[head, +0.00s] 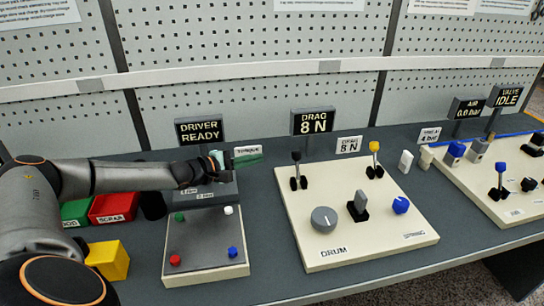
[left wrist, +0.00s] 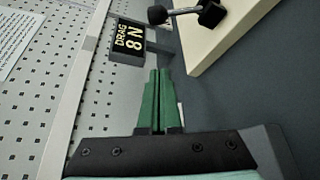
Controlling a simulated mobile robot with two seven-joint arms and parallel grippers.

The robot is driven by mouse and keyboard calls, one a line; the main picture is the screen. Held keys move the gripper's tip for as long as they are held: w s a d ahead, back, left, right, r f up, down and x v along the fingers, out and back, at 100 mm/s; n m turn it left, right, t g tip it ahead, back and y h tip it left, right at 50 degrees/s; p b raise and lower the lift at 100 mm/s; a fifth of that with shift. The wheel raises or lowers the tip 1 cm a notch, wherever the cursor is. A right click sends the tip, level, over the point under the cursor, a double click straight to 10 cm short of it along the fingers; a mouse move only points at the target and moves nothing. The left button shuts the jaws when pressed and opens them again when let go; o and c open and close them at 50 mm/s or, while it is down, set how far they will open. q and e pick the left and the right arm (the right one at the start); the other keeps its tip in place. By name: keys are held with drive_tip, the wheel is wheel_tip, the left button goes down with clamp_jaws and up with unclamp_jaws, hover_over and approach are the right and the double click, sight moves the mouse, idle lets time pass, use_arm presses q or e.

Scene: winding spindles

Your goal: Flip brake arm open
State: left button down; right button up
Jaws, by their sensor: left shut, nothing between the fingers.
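My left gripper (head: 250,158) has green fingers that are shut and empty. It is above the back of the bench, left of the cream drum panel (head: 290,222). In the left wrist view my left gripper (left wrist: 159,75) points at the gap between the "DRAG 8 N" display and the panel edge. A lever with a black knob (head: 296,156) stands upright at the panel's back left, apart from the fingers. A lever with a yellow knob (head: 375,147) stands at the back right. No label that I can read tells which is the brake arm. My right gripper is not in view.
The panel also carries a grey knob (head: 323,219), a grey switch (head: 361,203) and a blue knob (head: 401,205). The "DRAG 8 N" display (head: 314,121) stands behind it. Red bin (head: 112,206) and yellow block (head: 108,260) are at left. Another panel is at right.

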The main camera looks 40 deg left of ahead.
sight(296, 155)
use_arm(q)
drive_tip(key=x, duration=0.9)
drive_tip(key=shift+w, duration=0.2)
drive_tip(key=shift+d, duration=0.25)
drive_tip(key=shift+s+d+r+p, duration=0.45)
drive_tip(key=shift+s+d, duration=0.05)
drive_tip(key=shift+d, duration=0.15)
drive_tip(key=shift+s+d+r+p, duration=0.35)
drive_tip(key=shift+s+d+r, duration=0.05)
drive_tip(key=shift+d, duration=0.3)
